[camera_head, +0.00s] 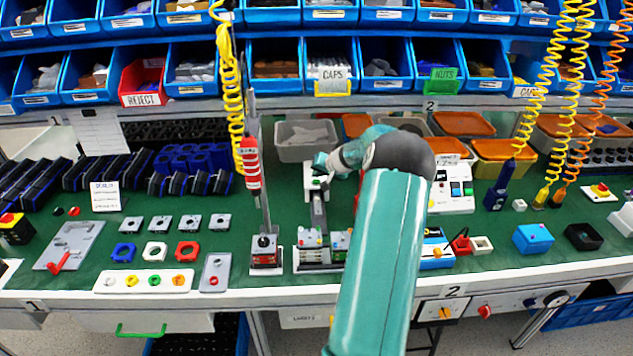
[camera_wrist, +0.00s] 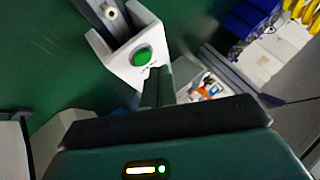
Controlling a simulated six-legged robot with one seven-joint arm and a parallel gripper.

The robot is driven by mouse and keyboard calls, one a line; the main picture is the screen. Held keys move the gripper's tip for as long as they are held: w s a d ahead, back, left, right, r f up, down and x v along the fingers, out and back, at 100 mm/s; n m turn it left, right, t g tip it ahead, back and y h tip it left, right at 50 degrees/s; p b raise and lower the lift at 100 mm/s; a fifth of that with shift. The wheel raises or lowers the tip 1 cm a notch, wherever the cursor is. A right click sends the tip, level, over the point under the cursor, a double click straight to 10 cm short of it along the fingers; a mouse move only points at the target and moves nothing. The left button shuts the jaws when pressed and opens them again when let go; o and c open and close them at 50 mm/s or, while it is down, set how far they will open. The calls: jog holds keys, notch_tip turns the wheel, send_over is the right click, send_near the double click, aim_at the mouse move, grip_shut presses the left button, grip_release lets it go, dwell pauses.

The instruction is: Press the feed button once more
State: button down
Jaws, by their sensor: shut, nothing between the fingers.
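The feed button is a round green button (camera_wrist: 142,56) on a white housing (camera_wrist: 128,32), seen in the wrist view. In the head view the white housing (camera_head: 312,183) stands at the back end of a narrow dark track, behind a small fixture (camera_head: 318,247); the button itself is hard to make out there. My gripper (camera_wrist: 157,72) is shut and empty, its tip beside the button's lower right edge in the wrist view. I cannot tell whether it touches. In the head view my gripper (camera_head: 320,163) is just above the housing.
A tall post with a red-and-white tool (camera_head: 251,163) on a yellow coil stands close left of the housing. A grey bin (camera_head: 306,148) is behind it. A white control box (camera_head: 450,188) is to the right. Green bench surface (camera_head: 130,215) shows between fixtures.

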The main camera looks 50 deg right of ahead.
aim_at(318, 183)
jog(key=shift+r, duration=0.1)
jog(key=shift+r, duration=2.45)
